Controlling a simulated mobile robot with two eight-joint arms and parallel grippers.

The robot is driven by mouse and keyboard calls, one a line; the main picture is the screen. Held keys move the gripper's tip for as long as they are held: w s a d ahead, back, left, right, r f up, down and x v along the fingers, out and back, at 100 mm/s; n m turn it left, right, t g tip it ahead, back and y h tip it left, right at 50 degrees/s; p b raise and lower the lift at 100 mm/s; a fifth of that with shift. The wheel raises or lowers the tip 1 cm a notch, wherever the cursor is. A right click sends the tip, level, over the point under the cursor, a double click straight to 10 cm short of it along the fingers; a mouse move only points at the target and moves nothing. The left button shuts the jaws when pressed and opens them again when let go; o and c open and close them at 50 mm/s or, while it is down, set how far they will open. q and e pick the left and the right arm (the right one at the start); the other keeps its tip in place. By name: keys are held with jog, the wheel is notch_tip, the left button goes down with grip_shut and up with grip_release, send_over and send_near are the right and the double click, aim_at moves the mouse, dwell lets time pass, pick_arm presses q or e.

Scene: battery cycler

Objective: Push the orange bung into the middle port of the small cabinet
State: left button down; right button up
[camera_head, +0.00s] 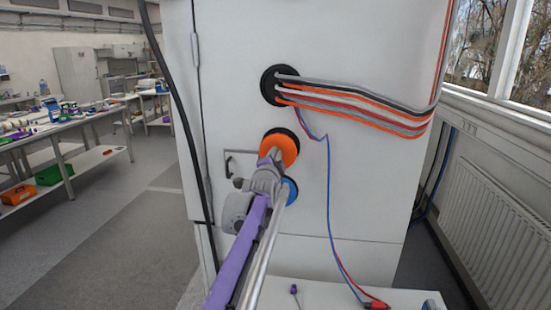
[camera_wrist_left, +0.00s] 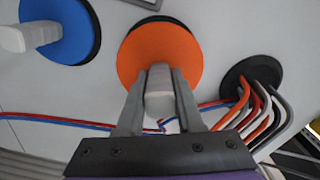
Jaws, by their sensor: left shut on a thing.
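The cabinet (camera_head: 365,185) is a tall pale grey box with three black-rimmed ports in a column. The orange bung (camera_head: 280,146) is a round disc with a pale handle, lying over the middle port. The port's black rim (camera_head: 296,133) shows as a thin crescent past the disc's edge. I cannot tell how deep the bung sits. My left gripper (camera_head: 268,165) is shut on the bung's handle; the left wrist view shows its two fingers (camera_wrist_left: 159,88) on either side, with the orange disc (camera_wrist_left: 188,50) beyond. My right gripper is not in view.
Several cables fill the upper port (camera_head: 270,86). A blue bung (camera_head: 291,190) sits in the lower port, close to my left gripper. A thin red and blue cable pair (camera_head: 329,190) hangs right of the ports. A white surface (camera_head: 325,294) lies below. A radiator (camera_head: 490,220) stands at right.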

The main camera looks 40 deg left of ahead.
pick_arm(q)
jog(key=shift+x, duration=0.9)
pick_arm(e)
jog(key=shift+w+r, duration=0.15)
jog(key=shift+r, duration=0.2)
pick_arm(q)
jog(key=shift+r+p, duration=0.1)
jog(key=shift+p, duration=0.3)
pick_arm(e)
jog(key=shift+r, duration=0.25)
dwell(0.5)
pick_arm(q)
jog(key=shift+p+x, duration=0.45)
jog(key=shift+x, duration=1.15)
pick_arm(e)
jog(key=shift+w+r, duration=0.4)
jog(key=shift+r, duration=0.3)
pick_arm(q)
jog(key=shift+c, duration=2.4)
grip_release()
jog(key=shift+s, duration=0.1)
jog(key=shift+o, duration=0.2)
jog(key=o, duration=0.4)
jog(key=shift+o, duration=0.2)
